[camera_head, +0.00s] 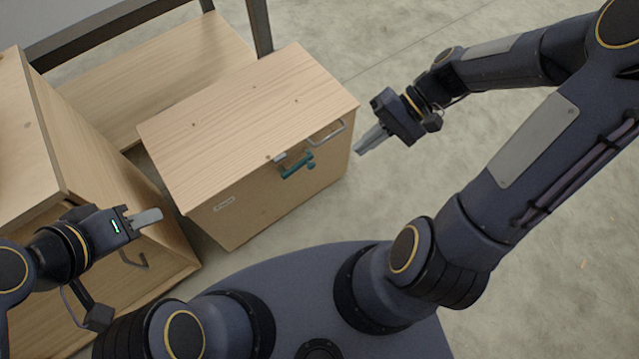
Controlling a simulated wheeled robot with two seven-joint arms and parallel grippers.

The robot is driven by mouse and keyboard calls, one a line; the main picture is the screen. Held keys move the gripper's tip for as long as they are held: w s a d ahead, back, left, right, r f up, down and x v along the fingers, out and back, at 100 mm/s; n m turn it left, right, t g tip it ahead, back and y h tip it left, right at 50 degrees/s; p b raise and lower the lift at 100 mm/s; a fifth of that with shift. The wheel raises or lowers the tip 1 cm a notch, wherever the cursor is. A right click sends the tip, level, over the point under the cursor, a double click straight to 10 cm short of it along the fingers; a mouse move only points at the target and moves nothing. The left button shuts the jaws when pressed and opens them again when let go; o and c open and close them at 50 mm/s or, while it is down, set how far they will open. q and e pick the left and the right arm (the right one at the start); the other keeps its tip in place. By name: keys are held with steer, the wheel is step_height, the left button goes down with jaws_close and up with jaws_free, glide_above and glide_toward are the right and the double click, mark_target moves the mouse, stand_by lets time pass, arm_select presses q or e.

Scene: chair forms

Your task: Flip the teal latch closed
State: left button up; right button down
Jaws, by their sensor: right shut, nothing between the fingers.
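The teal latch (297,167) is on the front face of a light wooden box (243,115), just below its top edge. A small pale catch (279,158) sits at the top edge beside it. The latch's exact angle is hard to tell at this size. My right gripper (362,148) is shut and empty, to the right of the box and apart from the latch. My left gripper (150,217) is at the left, in front of the larger wooden cabinet and away from the latch. Its fingers show as one pale block, so its opening is unclear.
A metal handle (328,133) is on the box front, right of the latch. A larger wooden cabinet (100,185) stands close at the left. A wooden bench (160,75) with dark legs is behind. The concrete floor (540,190) at right is clear.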

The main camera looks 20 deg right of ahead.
steer(key=w+f+m+t+y+b, duration=0.1)
steer(key=f+m+t+b, duration=0.7)
steer(key=f, duration=1.4)
steer(key=w+f+m+t+y+b, duration=0.1)
steer(key=w+f+m+t+b, duration=0.3)
steer(key=f, duration=1.8)
steer(key=m+t+b, duration=0.5)
steer(key=m+t, duration=0.3)
steer(key=t, duration=0.2)
steer(key=shift+w+f+m+y, duration=0.15)
steer(key=shift+f+m+y, duration=0.15)
steer(key=shift+f+m, duration=0.1)
steer(key=shift+r, duration=0.1)
steer(key=b, duration=0.2)
glide_toward(308, 162)
steer(key=w+f, duration=0.3)
steer(key=shift+w+a+r, duration=0.15)
steer(key=shift+a+r, duration=0.15)
steer(key=shift+r, duration=0.35)
steer(key=shift+w+a+r, duration=0.15)
steer(key=shift+a+r, duration=0.2)
steer(key=shift+r, duration=0.3)
steer(key=shift+w+a+r, duration=0.15)
steer(key=shift+a+r, duration=0.15)
steer(key=shift+r, duration=0.35)
